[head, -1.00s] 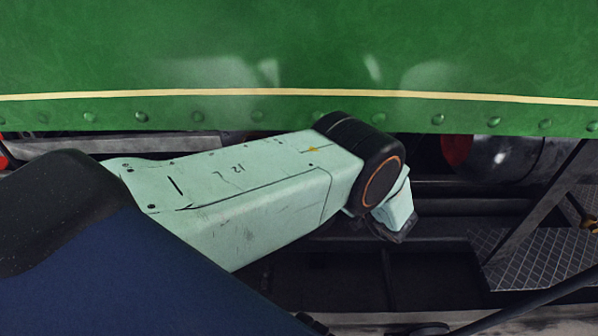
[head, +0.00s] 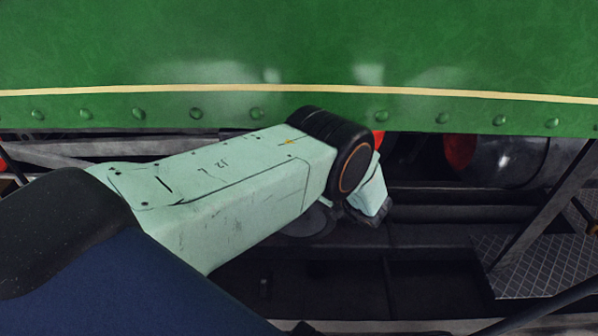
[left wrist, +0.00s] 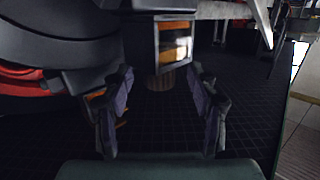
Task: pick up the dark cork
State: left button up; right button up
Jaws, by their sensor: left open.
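A small brown, round-sided thing (left wrist: 160,81), likely the dark cork, shows in the left wrist view, upright on a dark gridded floor. Its top is partly hidden by a framed box with an orange and bright face. My left gripper (left wrist: 160,92) is open, its two purple-grey fingers apart on either side of the brown thing's line, with nothing held. I cannot tell the distance between them. In the head view my left arm reaches under the green tram side, and the cork cannot be made out there. My right gripper is not in view.
The green riveted tram side (head: 300,50) hangs above the arm. Dark beams and a chequered step plate (head: 515,262) lie at the right. In the left wrist view the framed box (left wrist: 174,45) and a large dark rounded body (left wrist: 60,40) stand close to the fingers.

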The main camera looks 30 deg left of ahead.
pick_arm(q)
jog(key=c, duration=0.9)
jog(key=shift+r, duration=0.1)
